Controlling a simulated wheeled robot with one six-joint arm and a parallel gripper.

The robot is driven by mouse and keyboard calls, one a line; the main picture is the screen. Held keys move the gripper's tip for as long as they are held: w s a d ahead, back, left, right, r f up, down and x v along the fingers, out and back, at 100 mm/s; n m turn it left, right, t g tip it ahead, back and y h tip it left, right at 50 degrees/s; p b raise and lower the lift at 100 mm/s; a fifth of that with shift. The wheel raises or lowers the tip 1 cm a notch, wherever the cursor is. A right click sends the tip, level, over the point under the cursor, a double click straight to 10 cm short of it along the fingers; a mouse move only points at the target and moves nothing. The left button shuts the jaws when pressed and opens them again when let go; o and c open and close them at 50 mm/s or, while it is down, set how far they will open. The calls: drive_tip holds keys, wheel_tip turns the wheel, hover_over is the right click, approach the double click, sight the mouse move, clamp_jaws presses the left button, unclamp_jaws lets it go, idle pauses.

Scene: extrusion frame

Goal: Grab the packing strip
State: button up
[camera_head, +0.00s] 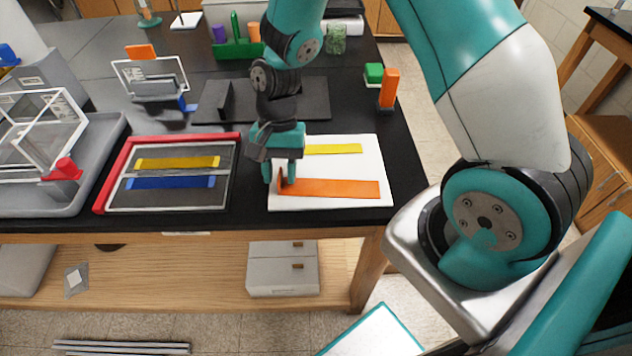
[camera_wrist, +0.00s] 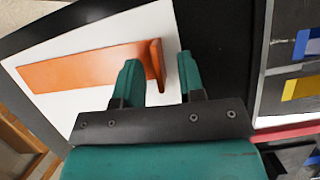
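An orange strip (camera_head: 335,188) with an upturned end tab lies flat on a white sheet (camera_head: 360,167); it looks like the packing strip. It also shows in the wrist view (camera_wrist: 90,68), with its tab at the right end. My gripper (camera_head: 280,181) points down over the sheet's left part, at the tab end. In the wrist view my gripper (camera_wrist: 158,65) has its fingers apart, with the tab in the gap between them. A visible gap shows on the right side of the tab; whether the left finger touches it I cannot tell. A yellow strip (camera_head: 333,149) lies farther back on the sheet.
A red-edged tray (camera_head: 98,203) left of the sheet holds a yellow strip (camera_head: 178,163) and a blue strip (camera_head: 170,183). An orange block (camera_head: 389,88) and a green block (camera_head: 373,74) stand at the back right. A dark plate (camera_head: 312,99) lies behind my gripper.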

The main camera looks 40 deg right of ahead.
clamp_jaws()
drive_tip(key=shift+r, duration=0.1)
